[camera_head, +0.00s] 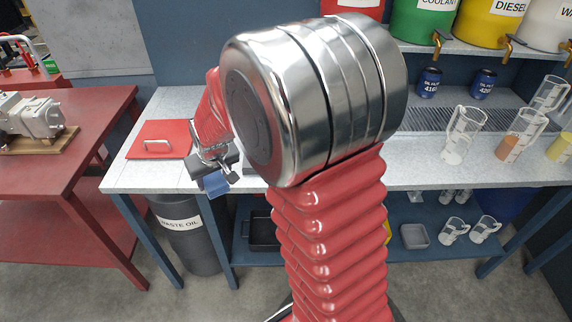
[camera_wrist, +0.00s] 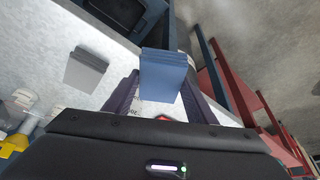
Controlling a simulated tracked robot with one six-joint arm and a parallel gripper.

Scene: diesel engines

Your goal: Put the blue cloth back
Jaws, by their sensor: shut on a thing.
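The blue cloth (camera_head: 216,183) is a small folded piece with a straight lower edge. My gripper (camera_head: 214,172) is shut on it and holds it near the front edge of the pale grey worktop (camera_head: 136,175), right of a red lid. In the wrist view the cloth (camera_wrist: 163,82) sits between the two dark fingers of my gripper (camera_wrist: 160,92). My arm's large silver joint and red bellows hide the middle of the worktop in the head view.
A red lid with a handle (camera_head: 160,140) lies on the worktop. A grey square piece (camera_wrist: 87,70) lies on a pale surface in the wrist view. Measuring jugs (camera_head: 463,133) stand at the right. A waste oil bin (camera_head: 183,232) stands below; a red table (camera_head: 75,120) is at left.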

